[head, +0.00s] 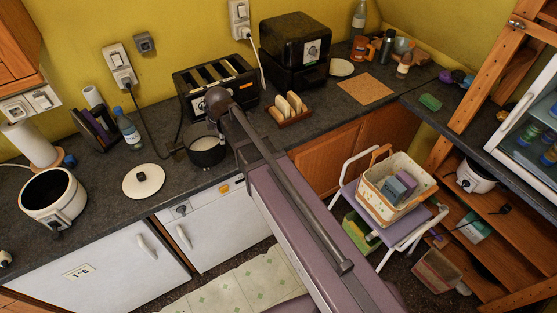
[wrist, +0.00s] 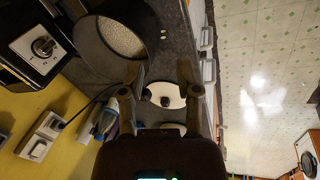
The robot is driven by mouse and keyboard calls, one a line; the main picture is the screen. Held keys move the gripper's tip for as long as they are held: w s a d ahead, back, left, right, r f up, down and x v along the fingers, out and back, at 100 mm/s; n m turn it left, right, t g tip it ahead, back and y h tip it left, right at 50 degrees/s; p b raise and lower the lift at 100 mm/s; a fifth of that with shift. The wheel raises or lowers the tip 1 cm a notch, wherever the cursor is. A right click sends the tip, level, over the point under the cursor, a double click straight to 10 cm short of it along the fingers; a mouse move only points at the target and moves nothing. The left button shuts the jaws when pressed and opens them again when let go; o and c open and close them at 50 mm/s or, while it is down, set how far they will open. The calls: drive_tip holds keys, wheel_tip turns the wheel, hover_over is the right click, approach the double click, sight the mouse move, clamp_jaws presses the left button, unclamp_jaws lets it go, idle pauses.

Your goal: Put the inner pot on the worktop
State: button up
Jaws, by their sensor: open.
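The inner pot, a dark round pot with a pale speckled inside, stands upright on the worktop in front of the toaster in the head view (head: 207,157); it shows large at the upper left in the wrist view (wrist: 88,50). My gripper (wrist: 160,78) is open and empty, with the pot beyond and to the left of its fingers. The fingers are apart from it. In the head view my arm hides most of the gripper. The white cooker (head: 40,212) stands open at the left, its inside dark. The worktop (head: 105,215) is dark grey.
A white lid (head: 143,183) lies between cooker and pot. The toaster (head: 215,85) stands close behind the pot, with a cable nearby. A bottle (head: 128,130) stands by the wall. A toast rack (head: 290,110) stands to the right. The worktop's front edge is close.

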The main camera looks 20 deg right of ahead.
drive_tip(key=s+d+m+g, duration=0.3)
drive_tip(key=s+d+m, duration=1.3)
drive_tip(key=m, duration=0.1)
drive_tip(key=shift+f+m+h, duration=0.3)
drive_tip(key=shift+d+f, duration=0.1)
wheel_tip(320, 180, down, 10)
drive_tip(key=b, duration=1)
